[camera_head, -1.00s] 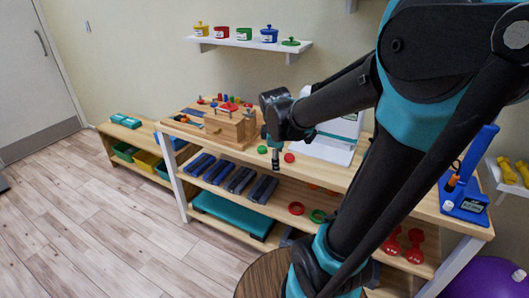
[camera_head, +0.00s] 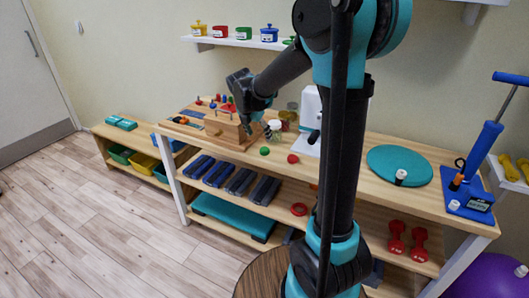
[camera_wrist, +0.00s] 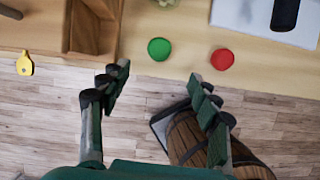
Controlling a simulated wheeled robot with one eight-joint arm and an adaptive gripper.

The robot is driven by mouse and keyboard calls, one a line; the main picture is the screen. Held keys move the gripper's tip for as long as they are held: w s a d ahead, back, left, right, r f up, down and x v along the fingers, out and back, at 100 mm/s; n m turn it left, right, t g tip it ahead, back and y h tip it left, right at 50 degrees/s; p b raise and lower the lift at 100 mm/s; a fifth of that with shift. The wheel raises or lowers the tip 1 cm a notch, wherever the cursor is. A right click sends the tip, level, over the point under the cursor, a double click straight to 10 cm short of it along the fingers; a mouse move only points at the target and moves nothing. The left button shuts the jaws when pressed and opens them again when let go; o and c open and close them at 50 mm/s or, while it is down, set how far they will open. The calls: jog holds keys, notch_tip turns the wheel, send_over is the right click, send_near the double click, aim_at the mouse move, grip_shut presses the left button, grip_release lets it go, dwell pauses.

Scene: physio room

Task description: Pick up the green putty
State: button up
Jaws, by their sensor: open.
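The green putty (camera_head: 265,151) is a small round lump near the front edge of the wooden table top (camera_head: 375,146). A similar red lump (camera_head: 293,158) sits to its right. In the wrist view, the green putty (camera_wrist: 159,49) appears as a round disc ahead of my gripper (camera_wrist: 157,85), roughly midway between the finger lines but beyond the tips, with the red lump (camera_wrist: 222,59) to the right. My gripper is open and empty, its fingers apart and not touching the putty. In the head view, it is just left of the putty, beside the wooden box.
The wooden box (camera_head: 222,131) stands close to the left of the putty. Jars (camera_head: 275,127) and a white device (camera_head: 310,107) stand behind. A teal disc (camera_head: 399,160) lies to the right. The table edge is close in front of the putty.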

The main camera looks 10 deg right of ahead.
send_over(264, 149)
jog(key=s+a, duration=0.1)
jog(key=s, duration=0.1)
jog(key=f, duration=0.5)
jog(key=shift+a, duration=0.2)
jog(key=shift+w+x, duration=0.15)
jog(key=shift+x, duration=1.1)
jog(key=shift+w+x, duration=0.15)
jog(key=shift+x, duration=1.1)
jog(key=shift+r, duration=0.1)
jog(key=c, duration=1.2)
